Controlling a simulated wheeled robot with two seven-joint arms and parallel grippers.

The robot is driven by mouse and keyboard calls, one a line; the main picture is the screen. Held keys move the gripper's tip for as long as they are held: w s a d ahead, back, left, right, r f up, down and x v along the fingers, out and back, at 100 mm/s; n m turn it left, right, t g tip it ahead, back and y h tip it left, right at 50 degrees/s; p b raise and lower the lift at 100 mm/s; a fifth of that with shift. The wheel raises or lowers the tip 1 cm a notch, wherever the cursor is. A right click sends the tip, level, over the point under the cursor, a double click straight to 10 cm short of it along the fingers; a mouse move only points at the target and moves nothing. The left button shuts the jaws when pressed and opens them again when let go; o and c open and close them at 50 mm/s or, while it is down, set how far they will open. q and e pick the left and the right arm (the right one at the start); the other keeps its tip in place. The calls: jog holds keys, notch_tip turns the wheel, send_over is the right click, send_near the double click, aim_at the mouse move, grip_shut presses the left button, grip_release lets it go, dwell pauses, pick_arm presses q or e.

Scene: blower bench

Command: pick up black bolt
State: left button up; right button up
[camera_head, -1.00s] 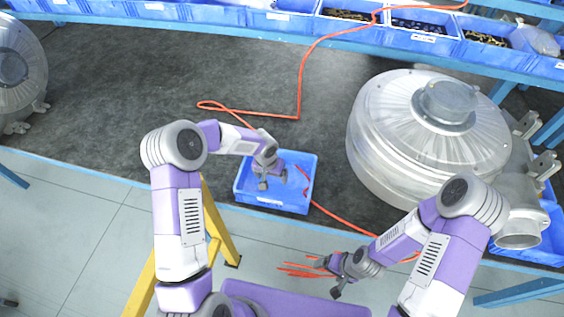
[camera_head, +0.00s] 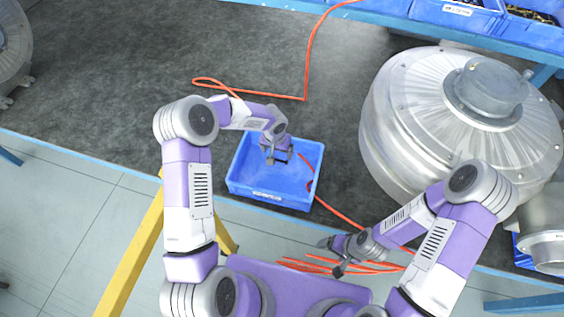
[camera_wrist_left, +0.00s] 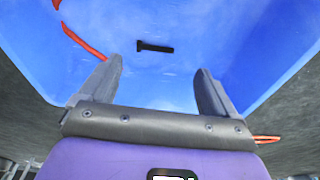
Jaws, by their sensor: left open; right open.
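The black bolt (camera_wrist_left: 155,47) lies on the floor of the blue bin in the left wrist view, beyond and between my left fingertips. In the head view I cannot make out the bolt. The blue bin (camera_head: 245,185) stands on the dark bench mat near its front edge. My left gripper (camera_head: 276,160) is over the bin, open and empty; its two fingers also show in the left wrist view (camera_wrist_left: 158,75). My right gripper (camera_head: 330,257) is open and empty, off the front of the bench at lower right.
A large silver blower (camera_head: 430,120) stands right of the bin. An orange cable (camera_head: 340,215) runs over the mat and the bin. Blue parts boxes (camera_head: 455,15) line the back shelf. The mat left of the bin is clear.

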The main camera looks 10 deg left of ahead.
aim_at(280, 160)
pick_arm(q)
jog(key=f, duration=0.4)
jog(key=w+f, duration=0.1)
jog(key=f, duration=0.1)
jog(key=shift+d+f, duration=0.1)
jog(key=shift+d, duration=0.25)
jog(key=shift+c, duration=0.3)
jog(key=c, duration=1.1)
